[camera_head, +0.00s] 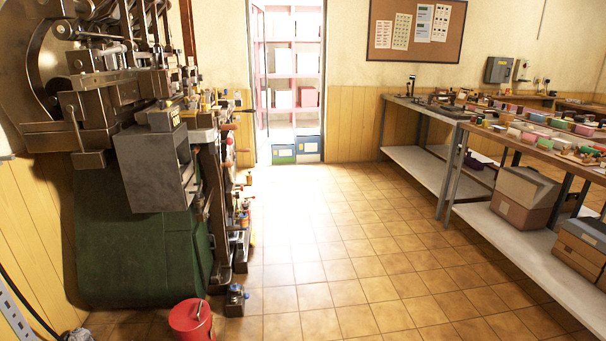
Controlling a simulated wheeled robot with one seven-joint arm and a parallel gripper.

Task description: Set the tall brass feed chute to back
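The cam press (135,240) stands at the left, with a green base and a dark metal upper body carrying a large wheel (40,70). Its top and right side bear many small levers, knobs and brass-coloured parts. I cannot tell which of them is the tall brass feed chute, nor how it is set. A grey open-sided metal box (152,170) sits on the press's front. My gripper is not in view.
A red bucket (190,322) stands on the floor by the press's foot. Small parts line the floor along its right side. Benches (415,165) with cartons below run along the right. The tiled floor (330,250) between is clear, leading to an open doorway with shelves (292,70).

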